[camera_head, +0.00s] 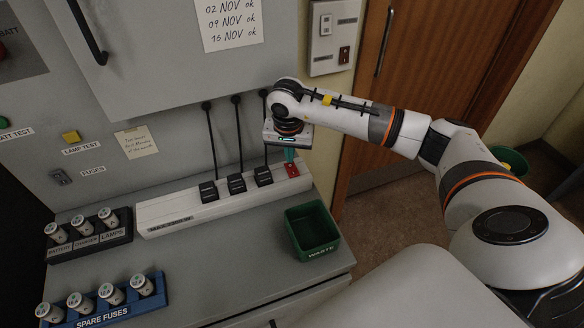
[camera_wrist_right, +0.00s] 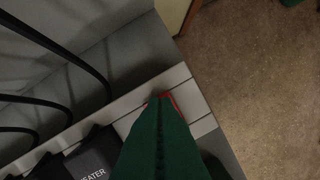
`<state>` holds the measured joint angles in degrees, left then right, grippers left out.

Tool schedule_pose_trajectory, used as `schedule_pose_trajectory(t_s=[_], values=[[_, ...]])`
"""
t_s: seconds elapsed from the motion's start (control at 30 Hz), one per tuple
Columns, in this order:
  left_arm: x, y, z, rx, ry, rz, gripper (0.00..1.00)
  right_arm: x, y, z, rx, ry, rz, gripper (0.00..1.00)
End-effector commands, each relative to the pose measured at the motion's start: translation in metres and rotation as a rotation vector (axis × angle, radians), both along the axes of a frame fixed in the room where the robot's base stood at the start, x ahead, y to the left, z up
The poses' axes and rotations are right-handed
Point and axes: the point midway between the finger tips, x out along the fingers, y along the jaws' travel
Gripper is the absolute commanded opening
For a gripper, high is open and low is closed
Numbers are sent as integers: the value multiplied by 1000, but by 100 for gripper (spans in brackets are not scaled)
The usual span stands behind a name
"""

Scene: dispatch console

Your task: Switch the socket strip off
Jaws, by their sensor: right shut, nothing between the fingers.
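The white socket strip (camera_head: 222,202) lies along the back of the grey counter, with several black plugs in it. Its red switch (camera_head: 292,170) is at the right end. My right gripper (camera_head: 289,156) points down just above the red switch, its green fingers shut and empty. In the right wrist view the shut fingers (camera_wrist_right: 160,100) cover most of the red switch (camera_wrist_right: 172,101), of which only an edge shows. I cannot tell whether the fingertips touch it or which way it is tipped. My left gripper is not in view.
A green waste bin (camera_head: 312,232) stands on the counter in front of the strip's right end. Fuse racks, a black one (camera_head: 90,241) and a blue one (camera_head: 104,312), are at the left. Black cables (camera_head: 212,140) hang behind the plugs. The counter between is clear.

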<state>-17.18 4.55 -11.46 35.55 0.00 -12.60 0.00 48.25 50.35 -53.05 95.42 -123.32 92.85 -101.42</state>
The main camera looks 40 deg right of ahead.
Motion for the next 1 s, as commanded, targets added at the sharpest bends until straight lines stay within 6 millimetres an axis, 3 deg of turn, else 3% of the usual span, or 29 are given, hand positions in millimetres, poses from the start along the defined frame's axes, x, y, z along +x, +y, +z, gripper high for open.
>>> schedule_pose_trajectory(t_s=[1.0], values=[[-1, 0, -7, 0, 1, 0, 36, 0, 0, -7, 0, 0, 0, 0]])
